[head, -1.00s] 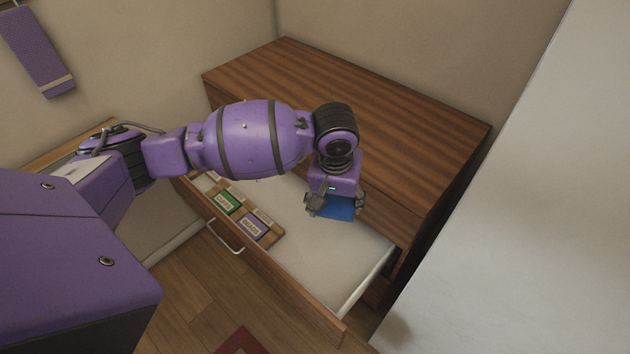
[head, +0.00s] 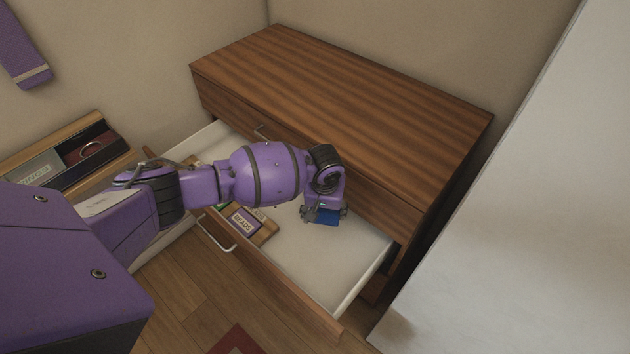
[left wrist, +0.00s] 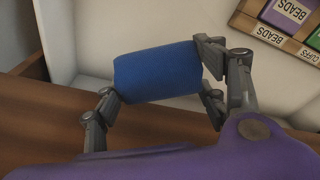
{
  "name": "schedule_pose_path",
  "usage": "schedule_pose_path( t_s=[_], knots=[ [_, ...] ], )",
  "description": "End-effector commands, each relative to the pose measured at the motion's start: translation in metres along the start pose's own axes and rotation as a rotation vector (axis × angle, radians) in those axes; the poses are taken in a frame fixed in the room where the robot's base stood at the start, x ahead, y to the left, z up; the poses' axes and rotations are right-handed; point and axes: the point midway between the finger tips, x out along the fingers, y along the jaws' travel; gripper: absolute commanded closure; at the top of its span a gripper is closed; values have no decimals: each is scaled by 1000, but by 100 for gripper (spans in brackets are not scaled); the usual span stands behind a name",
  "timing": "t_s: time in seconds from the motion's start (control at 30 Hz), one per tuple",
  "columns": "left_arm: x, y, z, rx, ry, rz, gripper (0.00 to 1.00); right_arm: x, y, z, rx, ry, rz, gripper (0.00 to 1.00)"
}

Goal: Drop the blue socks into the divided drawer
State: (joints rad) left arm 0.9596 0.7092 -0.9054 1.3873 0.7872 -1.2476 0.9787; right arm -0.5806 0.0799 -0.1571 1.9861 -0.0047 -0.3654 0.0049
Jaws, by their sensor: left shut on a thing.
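The blue socks (head: 321,217) form a rolled bundle, held in my left gripper (head: 322,212). In the left wrist view the blue roll (left wrist: 157,72) lies between the fingers of the gripper (left wrist: 160,85), which is shut on it. The divided drawer (head: 310,262) is pulled out of the wooden dresser, with a pale floor. The socks are over the open right part of the drawer; whether they touch its floor I cannot tell. A wooden divided tray (head: 263,235) with a purple BEADS box (head: 243,222) stands in the drawer, partly hidden by my arm. My right gripper is not in view.
The dresser top (head: 340,90) is bare. A white surface (head: 500,230) rises at the right. The drawer's right part is clear.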

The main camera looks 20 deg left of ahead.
Motion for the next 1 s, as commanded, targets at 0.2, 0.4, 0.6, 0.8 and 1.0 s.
schedule_pose_path(
  t_s=[0.2, 0.4, 0.6, 0.8, 1.0],
  knots=[
    [28, 0, 4, 2, -2, -1, 58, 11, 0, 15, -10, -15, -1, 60],
    [28, 1, 3, 1, 3, 1, 58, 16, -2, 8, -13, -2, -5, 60],
    [27, 1, 2, 1, 4, 1, 26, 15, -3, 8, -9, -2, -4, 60],
    [27, 1, 2, 1, 4, 1, 12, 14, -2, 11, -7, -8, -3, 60],
    [28, 1, 2, 1, 3, 1, 12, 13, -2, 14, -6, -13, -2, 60]
  ],
)
